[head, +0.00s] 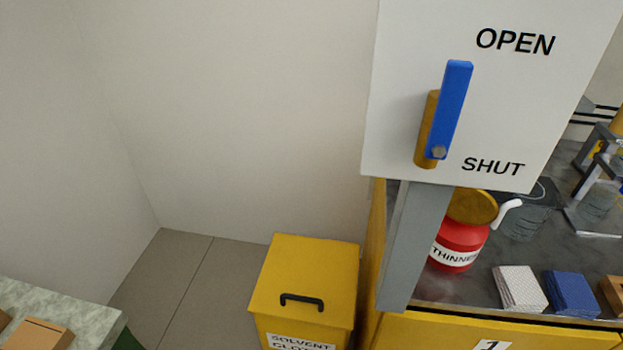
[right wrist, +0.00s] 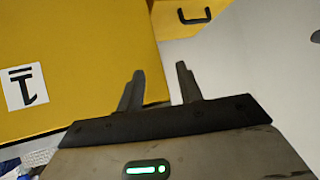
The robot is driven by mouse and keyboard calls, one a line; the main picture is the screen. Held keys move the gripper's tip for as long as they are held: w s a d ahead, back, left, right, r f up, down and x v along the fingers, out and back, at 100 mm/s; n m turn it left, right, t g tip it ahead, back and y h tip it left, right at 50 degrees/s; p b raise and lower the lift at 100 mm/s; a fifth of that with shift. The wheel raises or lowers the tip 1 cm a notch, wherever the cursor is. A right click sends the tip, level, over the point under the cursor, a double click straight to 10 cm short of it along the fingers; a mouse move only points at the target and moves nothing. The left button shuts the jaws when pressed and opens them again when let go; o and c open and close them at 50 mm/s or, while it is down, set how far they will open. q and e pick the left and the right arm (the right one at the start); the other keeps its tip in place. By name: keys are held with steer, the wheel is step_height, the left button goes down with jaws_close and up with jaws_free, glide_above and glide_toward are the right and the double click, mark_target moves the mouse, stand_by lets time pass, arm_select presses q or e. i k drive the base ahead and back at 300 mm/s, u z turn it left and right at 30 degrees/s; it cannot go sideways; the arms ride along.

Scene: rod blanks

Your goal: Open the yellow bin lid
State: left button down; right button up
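The yellow bin (head: 340,341) stands on the floor beside the yellow cabinet, and its front label reads "SOLVENT" with a second line partly cut off. Its yellow lid (head: 310,262) lies flat and closed, with a black bar handle (head: 302,301) near the front edge. In the right wrist view the black handle (right wrist: 196,18) shows at the top on a yellow surface. My right gripper (right wrist: 162,83) is open, with two dark fingers apart and nothing between them. It is apart from the handle. Neither gripper shows in the head view; my left gripper is out of view.
The yellow cabinet (head: 440,333) with a "1" label is right of the bin. Its bench holds a red thinner can (head: 458,246) and pads. A white panel (head: 410,60) with a blue lever (head: 452,105) hangs above. A pale table (head: 92,322) stands lower left; floor between is clear.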

mark_target(304, 279)
steer(key=u, duration=1.55)
steer(key=k, duration=1.2)
steer(key=z, duration=1.6)
steer(key=i, duration=0.5)
steer(key=z, duration=0.05)
